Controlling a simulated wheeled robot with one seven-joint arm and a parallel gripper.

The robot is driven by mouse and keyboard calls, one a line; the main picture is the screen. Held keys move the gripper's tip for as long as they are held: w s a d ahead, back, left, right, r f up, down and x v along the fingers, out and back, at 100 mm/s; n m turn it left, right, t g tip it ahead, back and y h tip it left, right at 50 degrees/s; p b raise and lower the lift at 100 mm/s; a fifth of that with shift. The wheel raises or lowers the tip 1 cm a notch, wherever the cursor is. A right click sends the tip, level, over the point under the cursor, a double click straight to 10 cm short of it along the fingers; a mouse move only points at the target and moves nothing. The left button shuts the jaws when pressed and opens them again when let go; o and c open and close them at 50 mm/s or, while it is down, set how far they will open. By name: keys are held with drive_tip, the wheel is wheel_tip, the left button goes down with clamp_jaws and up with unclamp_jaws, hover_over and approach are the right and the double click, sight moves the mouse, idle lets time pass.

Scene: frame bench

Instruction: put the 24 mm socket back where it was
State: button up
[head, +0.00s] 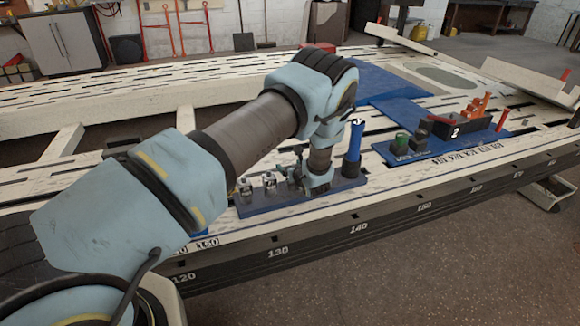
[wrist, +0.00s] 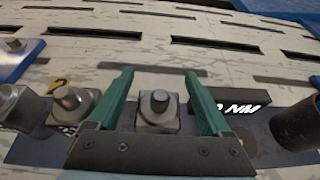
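My gripper (wrist: 158,76) is open, its two green fingers apart. Between them stands a grey metal piece (wrist: 158,108) with a squarish base and a round knob on top. Gaps show on both sides of it, so the fingers do not grip it. In the head view my gripper (head: 299,176) is low over a blue holder (head: 250,209), partly hidden by my wrist. Two metal pieces (head: 270,183) (head: 246,188) stand on the holder left of it. Similar pieces show left in the wrist view (wrist: 73,103). I cannot tell which one is the 24 mm socket.
A tall blue cylinder (head: 353,150) stands at the holder's right end; a dark cylinder (wrist: 298,122) shows right in the wrist view. Another blue mat (head: 438,143) farther right holds green, black and orange items. The slotted white frame (head: 225,88) has bare stretches behind.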

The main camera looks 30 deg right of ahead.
drive_tip(key=shift+r+p, duration=0.45)
drive_tip(key=shift+r, duration=0.05)
drive_tip(key=shift+s+r, duration=0.25)
drive_tip(key=shift+r, duration=0.05)
drive_tip(key=v, duration=1.1)
drive_tip(key=shift+s, duration=0.2)
drive_tip(key=w+a+r+n+g+y, duration=0.1)
drive_tip(key=a+r+n+g+y, duration=0.15)
drive_tip(key=a+n, duration=0.45)
drive_tip(key=w+a+r+n+g+y, duration=0.1)
drive_tip(key=a+r+n+g+y, duration=0.2)
drive_tip(key=a, duration=0.8)
drive_tip(key=w+a+r+n+g+y, duration=0.1)
drive_tip(key=a+r+n+g+y, duration=0.25)
drive_tip(key=a, duration=0.55)
drive_tip(key=s+a+r+n+g+h, duration=0.1)
drive_tip(key=s+a+r+n+h, duration=0.2)
drive_tip(key=s+a+r+n, duration=0.3)
drive_tip(key=s+a+r+n+g+h, duration=0.1)
drive_tip(key=s+a+r+n+h, duration=0.3)
drive_tip(key=a+n, duration=0.5)
drive_tip(key=s+r+n, duration=0.2)
drive_tip(key=s+n, duration=0.1)
drive_tip(key=n, duration=0.4)
drive_tip(key=shift+a+n+g+h, duration=0.25)
drive_tip(key=shift+n+g+h, duration=0.05)
drive_tip(key=shift+n+g, duration=0.1)
